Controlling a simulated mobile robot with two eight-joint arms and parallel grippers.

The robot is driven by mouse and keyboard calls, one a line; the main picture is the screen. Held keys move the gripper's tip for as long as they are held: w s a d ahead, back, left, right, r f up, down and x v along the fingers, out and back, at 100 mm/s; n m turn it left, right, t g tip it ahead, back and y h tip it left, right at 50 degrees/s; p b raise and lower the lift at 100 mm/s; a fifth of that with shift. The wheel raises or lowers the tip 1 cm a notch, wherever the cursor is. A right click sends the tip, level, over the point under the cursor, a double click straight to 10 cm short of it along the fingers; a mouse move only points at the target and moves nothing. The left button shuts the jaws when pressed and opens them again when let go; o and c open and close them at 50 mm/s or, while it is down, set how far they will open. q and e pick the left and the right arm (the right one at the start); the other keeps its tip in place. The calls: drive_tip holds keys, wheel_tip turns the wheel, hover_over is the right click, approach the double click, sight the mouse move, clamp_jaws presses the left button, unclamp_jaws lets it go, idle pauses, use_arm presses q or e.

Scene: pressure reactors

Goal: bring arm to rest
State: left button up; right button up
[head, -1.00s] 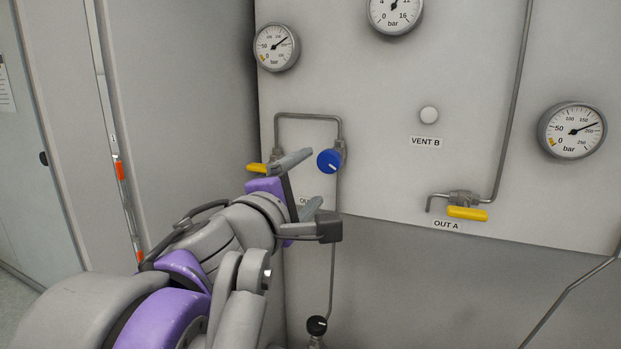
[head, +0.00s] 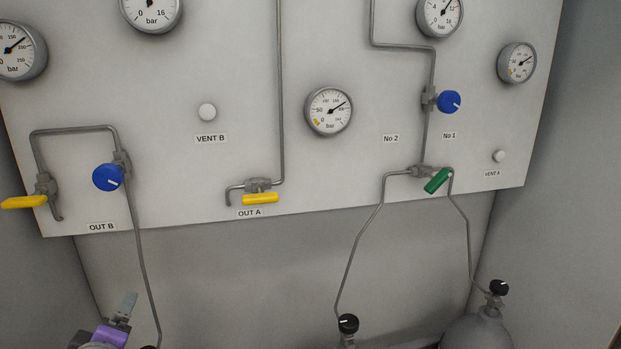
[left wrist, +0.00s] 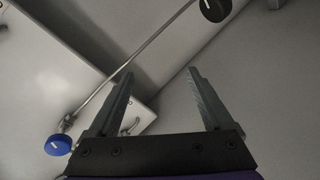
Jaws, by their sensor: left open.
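In the head view only part of my left gripper (head: 125,308) shows at the bottom left, below the panel and the OUT B label (head: 102,227). A blue knob (left wrist: 58,145) shows at the lower left of the wrist view, and a black knob (left wrist: 215,8) at its top; neither is touched. My right gripper is in neither view.
The panel carries a blue knob (head: 108,177), yellow handles (head: 260,198), a green handle (head: 436,181) and several gauges (head: 329,110). Thin pipes run down to a black knob (head: 348,323) and a grey cylinder (head: 477,331) at the bottom. The wall below the panel is bare.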

use_arm(q)
drive_tip(key=s+d+f+m+g+h+p, duration=0.1)
drive_tip(key=s+d+f+m+g+h, duration=0.1)
drive_tip(key=d+f+m, duration=0.3)
drive_tip(key=s+d+f+m+g+h+p, duration=0.1)
drive_tip(key=s+d+f+m, duration=0.4)
drive_tip(key=f, duration=0.7)
drive_tip(key=s+d+f+m+g+h+p, duration=0.1)
drive_tip(key=s+d+f+m+g+h, duration=0.2)
drive_tip(key=f, duration=0.5)
drive_tip(key=s+d+m+g, duration=0.1)
drive_tip(key=d+m, duration=0.1)
drive_tip(key=m, duration=0.1)
drive_tip(key=shift+s+d+f+h, duration=0.15)
drive_tip(key=shift+d+f+h, duration=0.15)
drive_tip(key=shift+d+f, duration=0.1)
idle(0.9)
